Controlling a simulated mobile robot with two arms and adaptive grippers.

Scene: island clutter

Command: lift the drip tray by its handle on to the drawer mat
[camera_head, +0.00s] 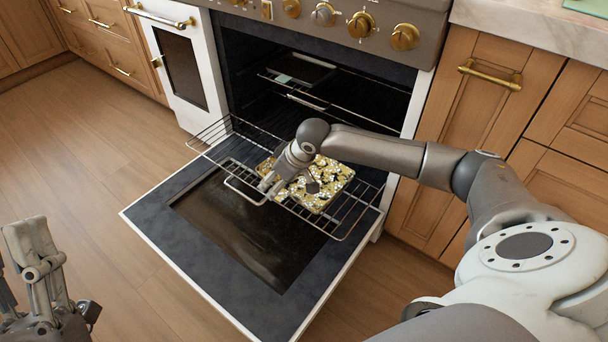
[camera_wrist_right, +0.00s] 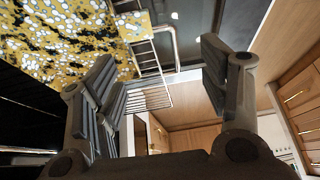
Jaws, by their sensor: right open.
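A flat yellow, black and white speckled piece (camera_head: 330,180), which looks like the drip tray, lies on the pulled-out oven rack (camera_head: 352,218). It fills the upper left of the right wrist view (camera_wrist_right: 65,40). A pale metal loop (camera_head: 240,190) sticks out at the rack's front left; I cannot tell whether it belongs to the tray or the rack. My right gripper (camera_head: 270,186) is over the tray's left side, near the loop. In the wrist view its fingers (camera_wrist_right: 160,70) are apart with nothing held. My left gripper (camera_head: 45,275) is at the lower left, far from the rack. I cannot identify a drawer mat.
The oven door (camera_head: 290,305) is folded down beneath the rack. A second rack (camera_head: 330,108) sits inside the oven. A white panel door (camera_head: 183,72) stands open to the left. Wooden cabinets (camera_head: 480,130) flank the right side. The floor (camera_head: 75,155) at left is clear.

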